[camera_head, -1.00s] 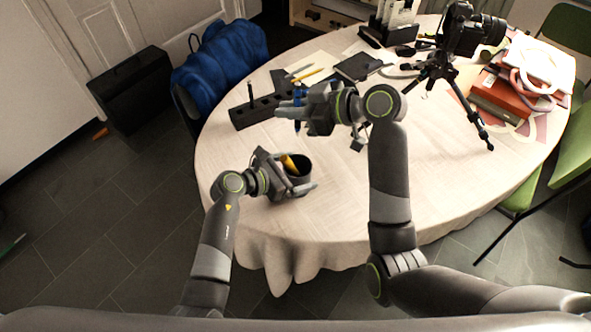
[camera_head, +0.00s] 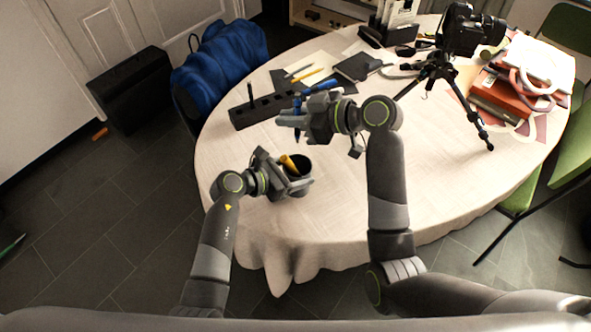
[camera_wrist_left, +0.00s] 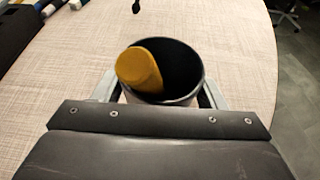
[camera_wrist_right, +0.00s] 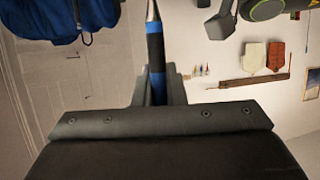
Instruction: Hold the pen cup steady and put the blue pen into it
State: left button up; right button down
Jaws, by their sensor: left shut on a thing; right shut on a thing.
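The dark pen cup (camera_head: 299,160) stands on the round table near its front left edge, with an orange-yellow item (camera_head: 288,163) leaning inside. My left gripper (camera_head: 298,181) is shut on the cup, one finger on each side. In the left wrist view the cup (camera_wrist_left: 182,75) has its open mouth in sight, and the orange-yellow item (camera_wrist_left: 139,70) fills its left part. My right gripper (camera_head: 290,120) is shut on the blue pen (camera_head: 297,103) and holds it roughly upright, farther back than the cup. The blue and black pen (camera_wrist_right: 155,55) also shows between the fingers in the right wrist view.
A black slotted holder (camera_head: 262,110) lies behind the right gripper's fingers. Pencils, a dark notebook (camera_head: 356,67) and papers lie farther back. A camera on a tripod (camera_head: 437,70) and a pile of books (camera_head: 497,95) stand at right. The front right tabletop is clear.

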jog(key=shift+f, duration=5.05)
jog(key=c, duration=1.4)
grip_release()
jog(key=v, duration=1.2)
pick_arm(q)
jog(key=o, duration=1.1)
jog(key=shift+o, duration=0.2)
jog(key=shift+a, duration=0.1)
